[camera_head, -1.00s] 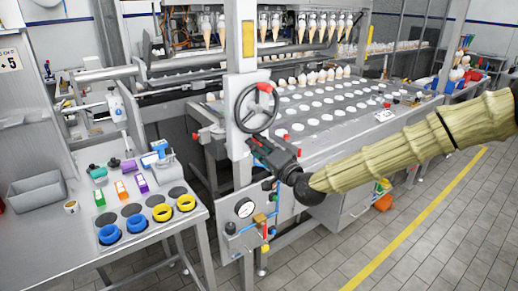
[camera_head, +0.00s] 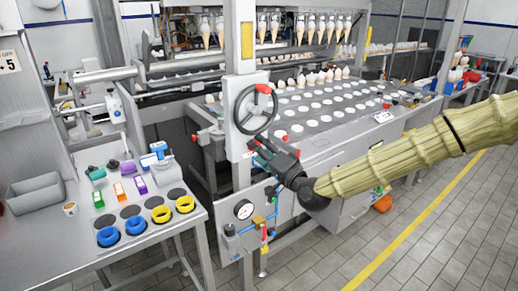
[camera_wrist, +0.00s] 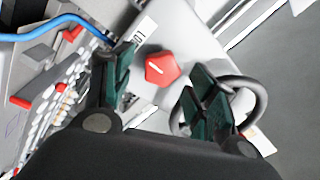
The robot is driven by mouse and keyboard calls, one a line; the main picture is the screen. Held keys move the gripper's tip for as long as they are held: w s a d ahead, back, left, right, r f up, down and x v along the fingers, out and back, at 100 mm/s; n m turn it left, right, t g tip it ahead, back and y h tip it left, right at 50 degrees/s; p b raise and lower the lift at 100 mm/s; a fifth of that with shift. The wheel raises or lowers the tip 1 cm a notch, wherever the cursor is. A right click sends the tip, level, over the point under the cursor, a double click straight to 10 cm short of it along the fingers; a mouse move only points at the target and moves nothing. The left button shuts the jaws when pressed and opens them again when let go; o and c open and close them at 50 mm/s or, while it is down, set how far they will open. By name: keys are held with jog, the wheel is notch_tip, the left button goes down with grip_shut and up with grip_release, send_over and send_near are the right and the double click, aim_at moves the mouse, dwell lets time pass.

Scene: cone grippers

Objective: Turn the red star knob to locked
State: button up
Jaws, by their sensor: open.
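The red star knob (camera_wrist: 162,68) shows in the wrist view, with a white line on its face, on a pale grey panel beside a label reading 01. My gripper (camera_wrist: 155,85) is open, its dark green fingers on either side of the knob in the picture. I see no contact, and the distance to the knob is unclear. In the head view my gripper (camera_head: 262,153) points up-left at the white post, below the handwheel. A small red spot shows by its fingertips there, but I cannot tell whether it is the knob.
The dark handwheel (camera_head: 256,109) sits on the post just above my gripper and shows behind the right finger in the wrist view (camera_wrist: 258,105). A pressure gauge (camera_head: 243,209) with blue piping is below. A side table (camera_head: 85,265) with coloured rings stands at left.

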jog(key=v, duration=1)
jog(key=shift+d, duration=0.15)
jog(key=shift+s, duration=0.1)
jog(key=s+f+n+g+h, duration=0.1)
jog(key=s+f+g+h, duration=0.3)
jog(key=f, duration=0.7)
jog(key=s+f+g+y, duration=0.1)
jog(key=s+f, duration=0.5)
jog(key=f, duration=0.4)
jog(key=s+f+n+g+h, duration=0.1)
jog(key=s+f+g+h, duration=0.3)
jog(key=f, duration=0.7)
jog(key=s+d+f+n+g+h, duration=0.1)
jog(key=s+d+f+g, duration=0.1)
jog(key=s+d+f, duration=0.3)
jog(key=s+d+f+n+g+h, duration=0.1)
jog(key=s+d+f, duration=0.4)
jog(key=s, duration=0.8)
jog(key=s+d+f+n+g+h, duration=0.1)
jog(key=s+d+f, duration=0.4)
jog(key=s, duration=0.5)
jog(key=f+g+h, duration=0.1)
jog(key=g, duration=0.1)
jog(key=shift+d+f+g, duration=0.25)
jog(key=shift+d+g, duration=0.05)
jog(key=shift+d, duration=0.05)
